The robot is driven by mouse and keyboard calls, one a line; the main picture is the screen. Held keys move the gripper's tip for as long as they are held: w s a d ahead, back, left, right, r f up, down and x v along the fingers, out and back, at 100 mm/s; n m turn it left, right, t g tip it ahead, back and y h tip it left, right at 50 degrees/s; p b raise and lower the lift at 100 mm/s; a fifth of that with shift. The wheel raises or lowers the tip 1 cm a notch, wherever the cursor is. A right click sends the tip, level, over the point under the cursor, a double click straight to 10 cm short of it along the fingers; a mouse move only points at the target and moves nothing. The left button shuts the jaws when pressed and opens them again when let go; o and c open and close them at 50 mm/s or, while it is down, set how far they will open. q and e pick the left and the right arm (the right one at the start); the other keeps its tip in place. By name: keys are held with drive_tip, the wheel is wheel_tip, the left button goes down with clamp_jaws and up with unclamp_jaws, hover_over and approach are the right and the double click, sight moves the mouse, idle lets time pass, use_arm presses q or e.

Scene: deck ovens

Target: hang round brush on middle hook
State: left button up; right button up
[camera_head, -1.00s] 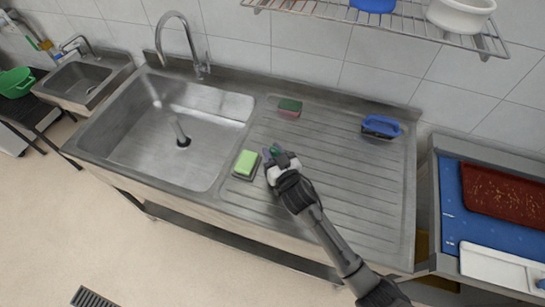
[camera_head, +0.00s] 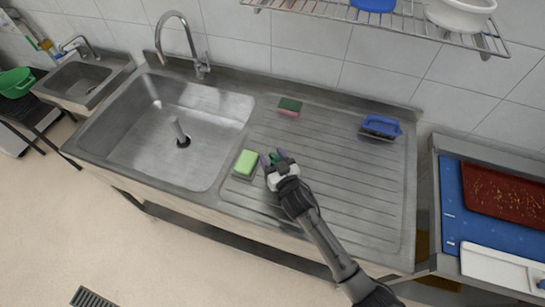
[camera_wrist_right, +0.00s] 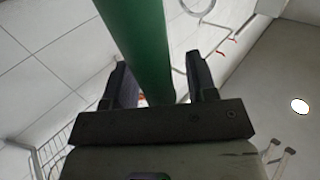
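My right gripper (camera_head: 274,159) is over the front left part of the ribbed drainboard, just right of the green sponge. In the right wrist view its two dark fingers (camera_wrist_right: 160,85) stand on either side of a thick green handle (camera_wrist_right: 148,45) and close on it. I take this to be the round brush; its bristle head is not visible. In the head view only a small green piece shows at the fingertips. My left gripper is not in view. I cannot make out the middle hook. Small red-tipped wires (camera_wrist_right: 228,42) show in the right wrist view, too small to identify.
The sink basin (camera_head: 215,112) with its tall tap (camera_head: 187,35) lies left. A light green sponge (camera_head: 246,162), a dark green and pink sponge (camera_head: 289,106) and a blue-handled brush (camera_head: 381,125) rest on the drainboard. A wire shelf (camera_head: 410,25) overhangs the back wall.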

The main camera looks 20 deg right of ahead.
drive_tip(key=s+d, duration=0.1)
drive_tip(key=s, duration=1.2)
drive_tip(key=shift+s+b, duration=0.3)
drive_tip(key=shift+s, duration=0.1)
